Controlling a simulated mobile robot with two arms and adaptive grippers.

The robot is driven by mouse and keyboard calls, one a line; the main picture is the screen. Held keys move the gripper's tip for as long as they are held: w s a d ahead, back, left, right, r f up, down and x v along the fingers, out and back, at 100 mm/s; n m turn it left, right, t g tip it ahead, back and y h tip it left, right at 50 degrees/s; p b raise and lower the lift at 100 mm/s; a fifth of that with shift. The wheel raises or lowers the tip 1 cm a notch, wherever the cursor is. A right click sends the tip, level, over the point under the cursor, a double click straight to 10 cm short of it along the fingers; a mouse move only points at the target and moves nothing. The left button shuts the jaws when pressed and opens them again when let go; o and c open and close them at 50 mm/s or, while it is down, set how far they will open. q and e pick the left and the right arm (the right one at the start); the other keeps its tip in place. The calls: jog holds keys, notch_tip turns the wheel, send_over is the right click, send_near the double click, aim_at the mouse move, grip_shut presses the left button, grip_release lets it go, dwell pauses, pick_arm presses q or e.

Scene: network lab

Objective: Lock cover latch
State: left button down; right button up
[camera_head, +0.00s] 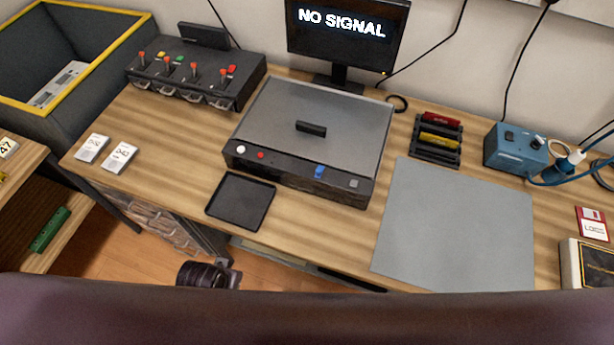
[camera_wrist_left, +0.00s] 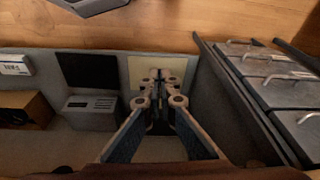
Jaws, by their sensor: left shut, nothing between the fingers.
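A flat dark device with a grey cover (camera_head: 318,110) stands at the back middle of the desk. The cover lies flat and has a black handle (camera_head: 311,129) in its middle. On the device's dark front panel (camera_head: 290,176) are a white knob, a red button, a blue piece (camera_head: 319,172) that may be the latch, and a grey button. I cannot tell the latch's state. My left gripper (camera_wrist_left: 158,77) is shut and empty in the left wrist view, apart from the device, which is not recognizable there. My right gripper is in neither view.
A black tray (camera_head: 241,201) lies before the device. A switch box (camera_head: 196,79) stands left and a monitor (camera_head: 347,30) behind. A grey mat (camera_head: 455,225), a cartridge rack (camera_head: 437,140) and a blue box (camera_head: 515,150) are right. The wrist view shows handled drawers (camera_wrist_left: 275,90).

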pick_arm(q)
notch_tip(320, 180, up, 13)
jog(key=w+a+t, duration=0.2)
jog(key=w, duration=0.1)
jog(key=w+a+r+m+t, duration=0.2)
jog(key=w+r+m+t, duration=0.6)
jog(key=w+r, duration=0.3)
jog(key=s+d+m+h, duration=0.2)
jog(key=d+m+h, duration=0.3)
jog(key=m, duration=0.3)
jog(key=s+d+m+g+h, duration=0.1)
jog(key=s+d+m+h, duration=0.1)
jog(key=d+m+h, duration=0.4)
jog(key=d+m, duration=0.2)
jog(key=m, duration=0.1)
jog(key=shift+s+f, duration=0.35)
jog(key=shift+s, duration=0.05)
jog(key=shift+d, duration=0.15)
